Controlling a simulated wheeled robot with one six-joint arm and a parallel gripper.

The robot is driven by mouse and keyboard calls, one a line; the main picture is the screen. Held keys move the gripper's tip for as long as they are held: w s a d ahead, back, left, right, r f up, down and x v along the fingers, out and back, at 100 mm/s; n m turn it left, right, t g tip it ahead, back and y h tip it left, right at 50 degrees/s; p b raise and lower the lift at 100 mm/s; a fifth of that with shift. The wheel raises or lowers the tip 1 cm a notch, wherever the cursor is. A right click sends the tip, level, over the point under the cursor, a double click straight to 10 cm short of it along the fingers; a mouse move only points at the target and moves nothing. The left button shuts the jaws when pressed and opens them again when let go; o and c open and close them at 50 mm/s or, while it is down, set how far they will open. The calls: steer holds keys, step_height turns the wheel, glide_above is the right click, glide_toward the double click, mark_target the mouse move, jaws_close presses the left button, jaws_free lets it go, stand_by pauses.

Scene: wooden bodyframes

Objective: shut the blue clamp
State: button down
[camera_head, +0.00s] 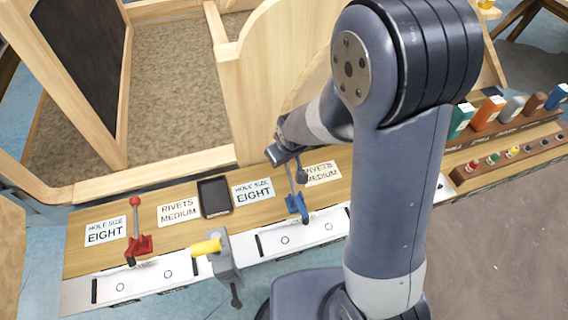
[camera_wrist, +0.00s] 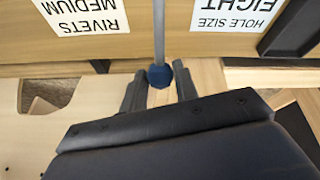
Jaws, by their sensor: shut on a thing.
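The blue clamp (camera_head: 297,207) is mounted on the front edge of the wooden bench, right of the grey vice. Its thin metal lever rises nearly upright from the blue base, leaning slightly left. My gripper (camera_head: 287,158) is at the top of that lever. In the wrist view, the lever's dark blue knob (camera_wrist: 159,76) sits between the two fingers of my gripper (camera_wrist: 160,82), which are shut on it. The knob is partly hidden by the gripper in the head view. The clamp's base is not visible in the wrist view.
A red clamp (camera_head: 138,245) with an upright lever stands at the left. A grey vice with a yellow handle (camera_head: 207,247) is between the clamps. A black tray (camera_head: 214,197) and paper labels lie behind. A wooden frame (camera_head: 258,85) rises beyond. Coloured bottles (camera_head: 487,112) stand at right.

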steer(key=shift+s+d+r+t+b, duration=0.15)
steer(key=shift+s+r+t+b, duration=0.3)
steer(key=shift+t+b, duration=0.3)
steer(key=shift+s+r, duration=0.2)
steer(key=shift+r, duration=0.05)
steer(key=shift+s+d+r, duration=0.25)
steer(key=shift+s+r, duration=0.4)
steer(key=shift+s, duration=0.05)
steer(key=shift+s+d, duration=0.1)
steer(key=shift+s, duration=0.2)
steer(key=c, duration=1.1)
jaws_free()
steer(key=shift+r, duration=0.1)
steer(key=shift+r, duration=0.1)
